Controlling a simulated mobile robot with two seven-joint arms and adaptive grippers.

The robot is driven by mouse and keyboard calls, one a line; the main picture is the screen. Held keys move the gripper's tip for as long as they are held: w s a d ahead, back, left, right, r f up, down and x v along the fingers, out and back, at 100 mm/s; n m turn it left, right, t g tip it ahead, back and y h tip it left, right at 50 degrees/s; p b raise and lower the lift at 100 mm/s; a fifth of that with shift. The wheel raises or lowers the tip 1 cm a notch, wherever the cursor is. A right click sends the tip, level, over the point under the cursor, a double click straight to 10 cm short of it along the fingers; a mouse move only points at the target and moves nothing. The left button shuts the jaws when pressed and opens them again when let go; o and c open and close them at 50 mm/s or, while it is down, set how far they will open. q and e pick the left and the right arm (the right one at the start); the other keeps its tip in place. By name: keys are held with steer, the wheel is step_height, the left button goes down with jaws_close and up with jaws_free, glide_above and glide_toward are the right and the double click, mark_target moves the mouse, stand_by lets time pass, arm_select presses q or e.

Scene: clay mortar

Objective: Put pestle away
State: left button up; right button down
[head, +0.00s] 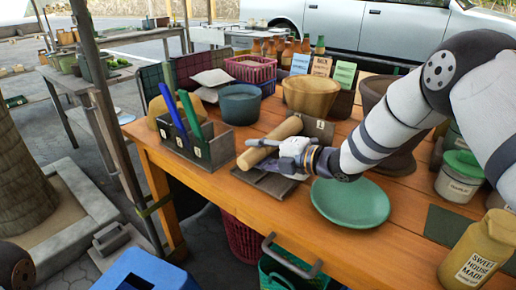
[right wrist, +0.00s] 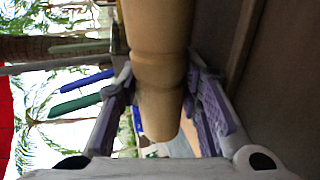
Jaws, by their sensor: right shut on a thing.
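The pestle (head: 277,131) is a tan wooden rod with a rounded end. It lies slantwise over the middle of the table in the head view. My right gripper (head: 275,150) comes in from the right and is shut on it. In the right wrist view the pestle (right wrist: 157,55) runs between the two purple-padded fingers of the right gripper (right wrist: 160,85). A dark flat tray (head: 270,184) lies below the pestle and gripper; whether the pestle touches it I cannot tell. My left gripper is not in view.
A divided box (head: 207,155) with blue and green upright items stands left of the pestle. A green plate (head: 350,203) lies in front. A wooden bowl (head: 311,94), a blue-grey pot (head: 240,103) and bottles stand behind.

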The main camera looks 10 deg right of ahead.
stand_by(0.3)
steer(key=c, duration=1.1)
jaws_free()
steer(key=shift+o, duration=0.2)
steer(key=shift+s+f, duration=0.1)
steer(key=shift+f, duration=0.1)
steer(key=shift+s+f, duration=0.1)
steer(key=shift+f, duration=0.15)
steer(key=c, duration=0.3)
steer(key=shift+c, duration=0.2)
steer(key=shift+o, duration=1.4)
step_height(320, 180, up, 6)
steer(key=shift+f+p, duration=0.25)
steer(key=shift+p, duration=0.7)
steer(key=shift+r+p, duration=0.75)
steer(key=shift+r, duration=1.55)
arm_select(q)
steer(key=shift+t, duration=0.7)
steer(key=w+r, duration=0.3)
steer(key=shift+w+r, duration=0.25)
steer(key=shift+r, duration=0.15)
